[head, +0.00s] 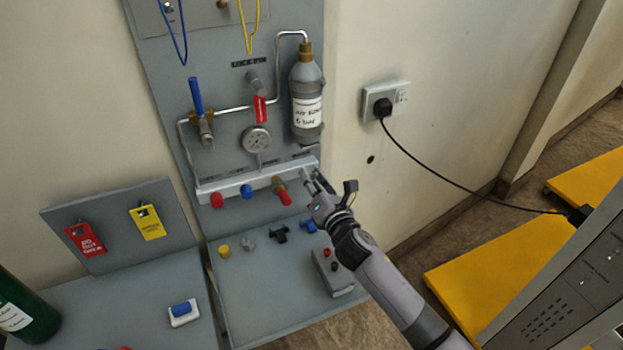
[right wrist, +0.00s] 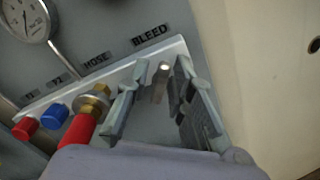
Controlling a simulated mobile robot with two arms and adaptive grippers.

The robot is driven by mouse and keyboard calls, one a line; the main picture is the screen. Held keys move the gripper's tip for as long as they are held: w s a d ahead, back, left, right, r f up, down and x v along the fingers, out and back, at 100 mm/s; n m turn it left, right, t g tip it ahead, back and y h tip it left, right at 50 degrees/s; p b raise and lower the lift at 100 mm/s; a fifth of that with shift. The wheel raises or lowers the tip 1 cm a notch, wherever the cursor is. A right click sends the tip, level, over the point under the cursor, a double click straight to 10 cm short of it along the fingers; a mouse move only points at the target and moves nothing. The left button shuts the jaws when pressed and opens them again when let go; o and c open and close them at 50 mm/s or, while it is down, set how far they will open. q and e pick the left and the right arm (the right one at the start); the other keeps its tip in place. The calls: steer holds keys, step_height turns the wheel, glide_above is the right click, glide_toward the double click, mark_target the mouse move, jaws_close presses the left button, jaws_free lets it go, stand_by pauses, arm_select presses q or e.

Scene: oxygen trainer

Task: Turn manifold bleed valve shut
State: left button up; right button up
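The pale manifold bar (head: 228,189) runs along the lower part of the grey panel. The bleed valve is at its right end, under the BLEED label (right wrist: 152,36); in the right wrist view it is a small metal stem (right wrist: 160,84). My right gripper (head: 309,183) is at that end of the bar. In the right wrist view its two fingers (right wrist: 163,72) are apart, one on each side of the stem, with gaps visible. The head view shows the valve poorly, close to the fingertips. I cannot tell the valve's turn position. My left gripper is not in view.
The red hose fitting (right wrist: 82,122) with a brass collar is just left of the fingers. A gauge (head: 256,139) and a grey bottle (head: 307,98) are above the bar. Loose fittings and a small box (head: 331,272) lie on the shelf below.

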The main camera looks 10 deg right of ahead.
jaws_close()
